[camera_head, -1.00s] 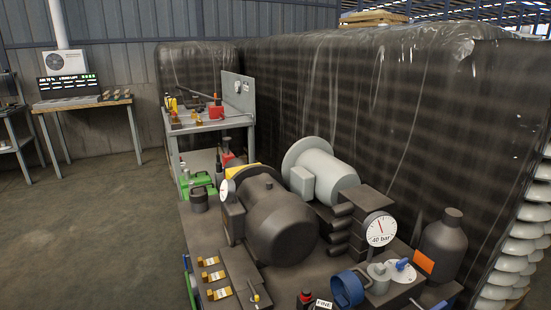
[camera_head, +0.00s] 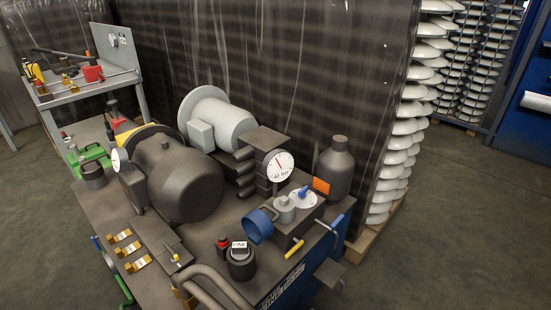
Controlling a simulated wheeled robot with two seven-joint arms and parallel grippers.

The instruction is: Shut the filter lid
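A blue round cup-shaped part (camera_head: 258,226), which may be the filter lid, is tilted on its side at the front right of the machine cart. It sits against or just beside a short grey cylinder (camera_head: 284,209) on a dark block; I cannot tell whether they are joined. A black canister (camera_head: 241,262) with a white label, seemingly reading FINE, stands upright in front of the blue part. Neither of my grippers is in view.
A gauge (camera_head: 280,166), a dark bottle (camera_head: 335,168) and a yellow handle (camera_head: 294,248) surround the blue part. A curved handle (camera_head: 218,283) rises at the cart's front. Wrapped insulator stacks (camera_head: 398,150) stand behind. The floor on the right is clear.

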